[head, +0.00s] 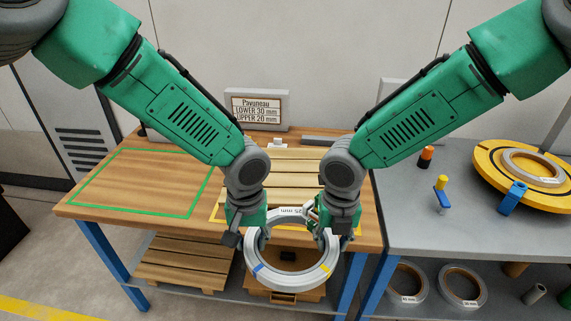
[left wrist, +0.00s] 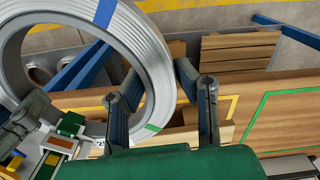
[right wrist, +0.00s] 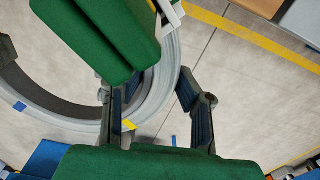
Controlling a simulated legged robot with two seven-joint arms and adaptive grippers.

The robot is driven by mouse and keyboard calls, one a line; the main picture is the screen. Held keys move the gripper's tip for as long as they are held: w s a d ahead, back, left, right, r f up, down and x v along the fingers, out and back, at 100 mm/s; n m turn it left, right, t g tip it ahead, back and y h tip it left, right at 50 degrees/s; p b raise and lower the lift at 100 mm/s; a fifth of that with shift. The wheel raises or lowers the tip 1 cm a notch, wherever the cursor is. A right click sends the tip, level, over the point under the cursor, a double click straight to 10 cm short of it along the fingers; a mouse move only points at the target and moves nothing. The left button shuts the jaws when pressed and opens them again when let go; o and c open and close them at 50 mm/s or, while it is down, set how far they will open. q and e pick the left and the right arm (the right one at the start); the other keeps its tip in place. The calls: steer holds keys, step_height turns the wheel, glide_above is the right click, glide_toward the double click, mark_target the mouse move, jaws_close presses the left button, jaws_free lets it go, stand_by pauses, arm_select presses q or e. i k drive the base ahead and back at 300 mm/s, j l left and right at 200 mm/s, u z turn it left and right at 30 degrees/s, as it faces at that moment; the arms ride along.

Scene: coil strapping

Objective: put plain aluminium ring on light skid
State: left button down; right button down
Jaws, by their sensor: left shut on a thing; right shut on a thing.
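A silver ring (head: 290,283) hangs in front of the table's front edge, with blue and yellow tape marks and a "25 mm" label. My left gripper (head: 243,230) is shut on its left side, and my right gripper (head: 322,222) on its right side. The ring also shows between the fingers in the left wrist view (left wrist: 152,62) and in the right wrist view (right wrist: 166,80). A pale slatted skid (head: 285,168) lies on the wooden table behind the grippers, inside a yellow outline. My forearms and grippers hide parts of it.
A green outline (head: 135,207) marks bare tabletop at left. A sign (head: 256,108) stands behind the skid. A grey bench (head: 405,200) at right carries a yellow turntable (head: 490,180) with a ring on it, and small tools. Wooden skids (head: 185,262) and several rings sit on lower shelves.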

mark_target(291, 172)
steer(key=i, duration=0.95)
